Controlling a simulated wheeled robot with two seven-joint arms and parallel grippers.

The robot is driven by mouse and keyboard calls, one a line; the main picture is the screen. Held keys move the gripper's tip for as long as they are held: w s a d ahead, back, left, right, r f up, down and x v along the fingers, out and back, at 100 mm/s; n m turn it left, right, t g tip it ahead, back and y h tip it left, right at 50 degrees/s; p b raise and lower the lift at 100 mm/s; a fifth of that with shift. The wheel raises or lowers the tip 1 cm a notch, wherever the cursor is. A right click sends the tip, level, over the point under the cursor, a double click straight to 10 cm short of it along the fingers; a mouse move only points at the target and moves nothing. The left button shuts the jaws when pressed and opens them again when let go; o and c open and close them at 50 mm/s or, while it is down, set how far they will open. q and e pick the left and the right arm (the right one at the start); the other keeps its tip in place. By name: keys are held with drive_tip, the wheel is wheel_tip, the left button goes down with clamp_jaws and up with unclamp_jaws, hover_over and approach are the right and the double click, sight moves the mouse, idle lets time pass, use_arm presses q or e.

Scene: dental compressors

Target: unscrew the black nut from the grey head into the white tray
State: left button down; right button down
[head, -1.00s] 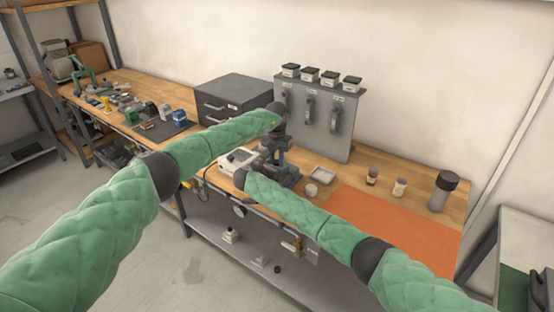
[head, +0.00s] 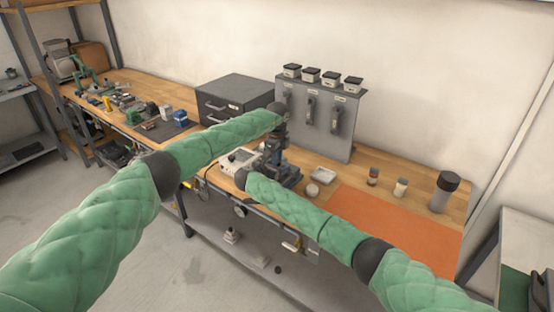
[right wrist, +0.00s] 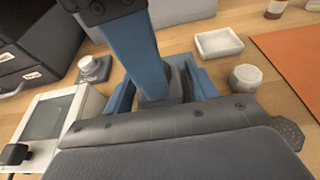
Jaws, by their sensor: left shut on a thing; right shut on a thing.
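My left gripper (head: 280,132) reaches down from the end of the left arm at the back of the bench. My right gripper (head: 268,158) is just below and in front of it, partly hidden by its own arm. In the right wrist view, a broad dark grey body crosses the bottom, and a blue upright part (right wrist: 135,55) stands beyond it. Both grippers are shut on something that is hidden. I cannot make out the grey head or the black nut. The white tray (right wrist: 218,43) lies empty on the bench, and also shows in the head view (head: 323,175).
A round pale pot (head: 312,190) stands in front of the tray. A white device (head: 238,160) sits left of the grippers, with a dark drawer cabinet (head: 235,98) behind. A grey panel (head: 337,125) stands at the back. The orange mat (head: 385,225) at right is clear.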

use_arm(q)
drive_tip(key=n, duration=0.4)
drive_tip(key=shift+s+d+r, duration=0.1)
drive_tip(key=shift+d, duration=0.15)
drive_tip(key=n, duration=0.4)
drive_tip(key=shift+d+r, duration=0.1)
drive_tip(key=c, duration=1.2)
unclamp_jaws()
drive_tip(key=shift+d, duration=0.1)
drive_tip(key=shift+a, duration=0.2)
